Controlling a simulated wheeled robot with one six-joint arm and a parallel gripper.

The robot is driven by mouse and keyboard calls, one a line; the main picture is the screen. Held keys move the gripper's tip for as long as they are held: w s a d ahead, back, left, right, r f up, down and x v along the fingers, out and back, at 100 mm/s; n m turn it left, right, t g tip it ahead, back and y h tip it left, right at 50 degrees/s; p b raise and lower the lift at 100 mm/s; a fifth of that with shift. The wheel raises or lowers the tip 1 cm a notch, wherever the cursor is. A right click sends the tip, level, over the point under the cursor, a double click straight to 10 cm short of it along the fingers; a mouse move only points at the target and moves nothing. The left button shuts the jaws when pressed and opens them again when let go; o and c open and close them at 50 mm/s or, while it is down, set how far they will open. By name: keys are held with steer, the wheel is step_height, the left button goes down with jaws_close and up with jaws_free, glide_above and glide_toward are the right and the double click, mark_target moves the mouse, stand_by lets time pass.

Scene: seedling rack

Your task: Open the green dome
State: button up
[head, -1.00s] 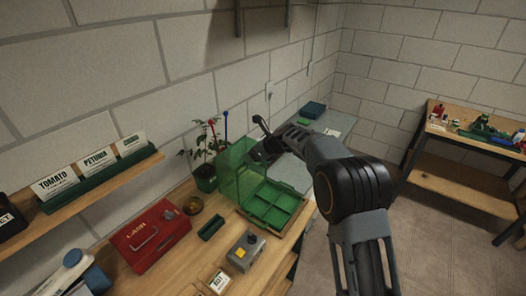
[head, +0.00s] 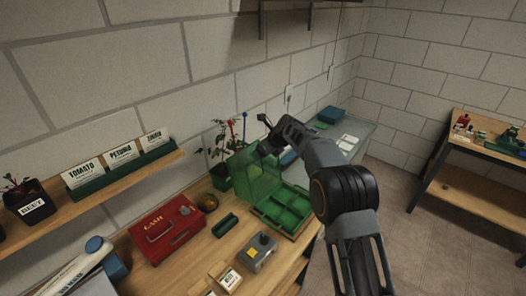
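The green dome (head: 254,178) is a see-through green cover. It stands raised and tilted at the back edge of a green compartment tray (head: 283,208), whose open compartments show. My gripper (head: 268,136) is at the dome's upper right edge, in front of the potted plant's right side. The fingers are small and partly hidden by the wrist, so I cannot tell whether they are shut on the dome or only touch it.
A red cash box (head: 166,231), a small green block (head: 225,224) and a grey box with a yellow mark (head: 258,252) sit on the wooden bench to the left and front. Seed signs (head: 120,153) stand on a wall shelf. A second bench (head: 470,180) is at right.

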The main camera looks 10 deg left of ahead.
steer(key=o, duration=1.3)
steer(key=shift+r, duration=0.1)
steer(key=b+v, duration=0.3)
steer(key=v, duration=1)
steer(key=shift+d+r, duration=0.25)
steer(key=shift+r, duration=0.05)
steer(key=shift+s+a, duration=0.15)
